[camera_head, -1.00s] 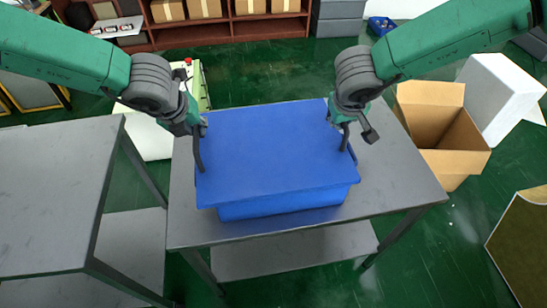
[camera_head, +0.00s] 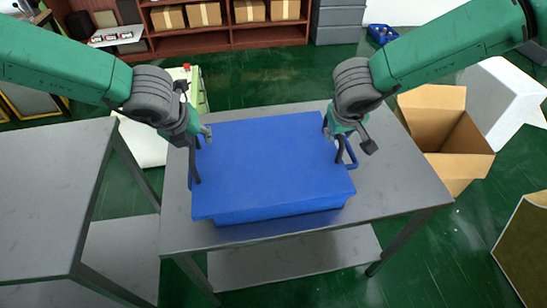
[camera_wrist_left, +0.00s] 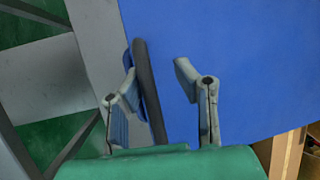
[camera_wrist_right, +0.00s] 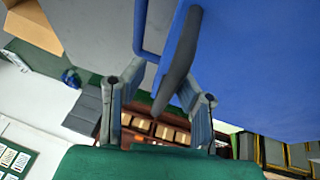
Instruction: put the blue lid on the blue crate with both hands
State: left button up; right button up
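The blue lid (camera_head: 270,165) lies over the blue crate (camera_head: 280,213), covering its opening. A strip of the crate's front wall shows below the lid's front edge. The crate's blue side handle (camera_head: 352,155) shows at the right. My left gripper (camera_head: 200,140) is at the lid's left side. In the left wrist view its fingers (camera_wrist_left: 155,80) are apart, with a dark handle bar (camera_wrist_left: 148,95) between them. My right gripper (camera_head: 338,135) is at the lid's right side. In the right wrist view its fingers (camera_wrist_right: 160,85) are apart around another dark handle bar (camera_wrist_right: 178,65). Whether the lid is fully seated is unclear.
The crate stands on a grey metal table (camera_head: 400,185). Another grey table (camera_head: 45,200) is to the left. An open cardboard box (camera_head: 440,130) and a white block (camera_head: 505,95) stand on the floor to the right. Shelves (camera_head: 220,30) with boxes are behind.

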pick_arm(q)
jog(key=shift+r, duration=0.2)
pick_arm(e)
jog(key=shift+d, duration=0.1)
jog(key=shift+a, duration=0.4)
jog(key=shift+d+r, duration=0.1)
jog(key=shift+d, duration=0.1)
jog(key=shift+s+r, duration=0.1)
jog(key=shift+r, duration=0.2)
pick_arm(q)
jog(key=v, duration=1.1)
jog(key=shift+a+r, duration=0.2)
pick_arm(e)
jog(key=v, duration=1.1)
jog(key=shift+a, duration=0.25)
pick_arm(q)
jog(key=shift+s+d, duration=0.1)
pick_arm(e)
jog(key=shift+d, duration=0.1)
